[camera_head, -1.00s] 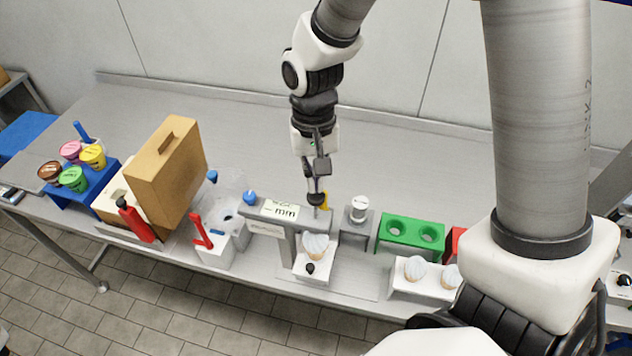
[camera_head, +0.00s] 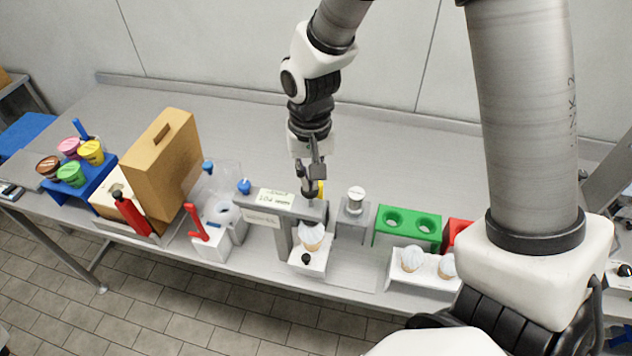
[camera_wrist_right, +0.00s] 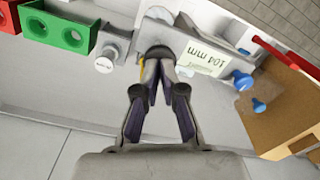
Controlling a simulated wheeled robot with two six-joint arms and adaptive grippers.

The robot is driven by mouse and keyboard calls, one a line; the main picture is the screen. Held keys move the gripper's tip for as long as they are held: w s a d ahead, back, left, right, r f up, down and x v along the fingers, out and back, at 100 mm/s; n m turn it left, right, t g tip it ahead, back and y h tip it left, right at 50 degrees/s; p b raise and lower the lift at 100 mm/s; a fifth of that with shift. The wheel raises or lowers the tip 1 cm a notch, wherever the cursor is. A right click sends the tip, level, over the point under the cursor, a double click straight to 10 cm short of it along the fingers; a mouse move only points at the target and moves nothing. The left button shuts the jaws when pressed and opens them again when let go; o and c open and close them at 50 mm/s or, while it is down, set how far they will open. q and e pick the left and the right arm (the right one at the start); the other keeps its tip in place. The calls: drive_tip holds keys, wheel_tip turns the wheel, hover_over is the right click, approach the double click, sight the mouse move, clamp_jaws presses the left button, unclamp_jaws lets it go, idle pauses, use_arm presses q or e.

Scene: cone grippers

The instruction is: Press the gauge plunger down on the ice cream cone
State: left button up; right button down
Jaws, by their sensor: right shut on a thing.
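The gauge (camera_head: 262,220) is a grey stand with a flat arm and a label reading 104 mm, also seen in the wrist view (camera_wrist_right: 200,62). The ice cream cone (camera_head: 312,236) with pale ice cream stands upright in a white block under the gauge arm. My right gripper (camera_head: 311,190) is over the end of that arm, its fingertips (camera_wrist_right: 158,55) together at the plunger's place. The plunger is mostly hidden by the fingers, so how far down it sits cannot be told. My left gripper is not in view.
A grey post with a white-topped cylinder (camera_head: 356,195) and a green two-hole rack (camera_head: 408,228) stand to the right. A white rack (camera_head: 424,271) holds two more cones. A red-handled device (camera_head: 205,245) and a tan case (camera_head: 168,158) are left. The table behind is clear.

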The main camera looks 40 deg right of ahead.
drive_tip(key=shift+g, duration=0.4)
drive_tip(key=f, duration=0.1)
drive_tip(key=s+f, duration=0.1)
drive_tip(key=f, duration=0.1)
drive_tip(key=s+f, duration=0.1)
drive_tip(key=shift+s+f, duration=0.2)
drive_tip(key=shift+s, duration=0.05)
drive_tip(key=shift+w+f, duration=0.25)
drive_tip(key=shift+w, duration=0.4)
drive_tip(key=shift+w+f, duration=0.2)
drive_tip(key=shift+w, duration=0.4)
drive_tip(key=shift+s+a+r, duration=0.1)
drive_tip(key=shift+r, duration=0.1)
drive_tip(key=w+d+r+p, duration=0.1)
drive_tip(key=w+r+p, duration=0.1)
drive_tip(key=w+p, duration=0.1)
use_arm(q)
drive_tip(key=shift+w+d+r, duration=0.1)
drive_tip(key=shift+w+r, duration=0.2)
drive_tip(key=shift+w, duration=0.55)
use_arm(e)
wheel_tip(320, 180, up, 11)
hover_over(310, 205)
drive_tip(key=w+d, duration=0.3)
drive_tip(key=w, duration=0.2)
drive_tip(key=shift+a, duration=0.15)
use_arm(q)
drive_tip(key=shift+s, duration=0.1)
